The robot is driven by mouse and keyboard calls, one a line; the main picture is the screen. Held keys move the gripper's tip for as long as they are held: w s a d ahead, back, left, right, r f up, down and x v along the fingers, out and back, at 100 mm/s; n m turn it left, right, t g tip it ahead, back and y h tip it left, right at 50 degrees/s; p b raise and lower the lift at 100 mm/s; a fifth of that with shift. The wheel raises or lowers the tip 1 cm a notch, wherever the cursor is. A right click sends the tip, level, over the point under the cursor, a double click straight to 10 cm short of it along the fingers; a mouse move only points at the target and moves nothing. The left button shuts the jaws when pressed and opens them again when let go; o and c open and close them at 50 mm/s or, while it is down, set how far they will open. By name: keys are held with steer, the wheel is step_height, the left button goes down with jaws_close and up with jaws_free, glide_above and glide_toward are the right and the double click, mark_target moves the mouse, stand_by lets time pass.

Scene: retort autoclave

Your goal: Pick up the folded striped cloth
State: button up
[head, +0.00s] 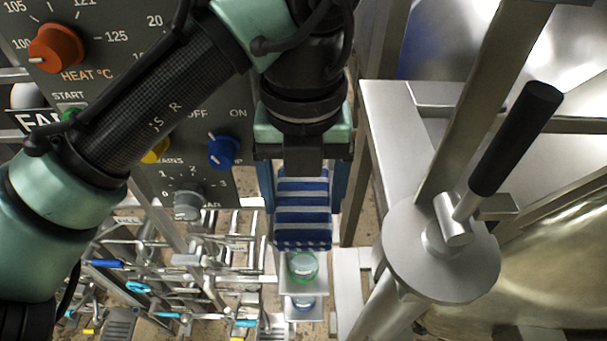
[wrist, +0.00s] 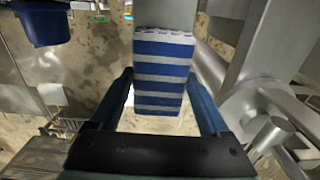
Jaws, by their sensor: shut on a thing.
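The folded striped cloth (head: 303,210), blue with pale grey stripes, is between the two fingers of my gripper (head: 303,190) in the head view. The wrist view also shows the cloth (wrist: 163,75) as a thick block between the blue fingers of my gripper (wrist: 161,85), with its far part reaching beyond the fingertips. My gripper is shut on it. The cloth's near end is partly hidden by the gripper body in the head view. The cloth looks held in the air, with the floor visible around it.
A green-rimmed glass (head: 303,266) stands on a small pale shelf just below the cloth. A control panel (head: 120,60) with knobs is at the left, above a metal tool rack (head: 190,260). A steel frame with a black-handled lever (head: 515,138) stands close on the right.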

steer(key=s+b, duration=0.2)
steer(key=s, duration=1.2)
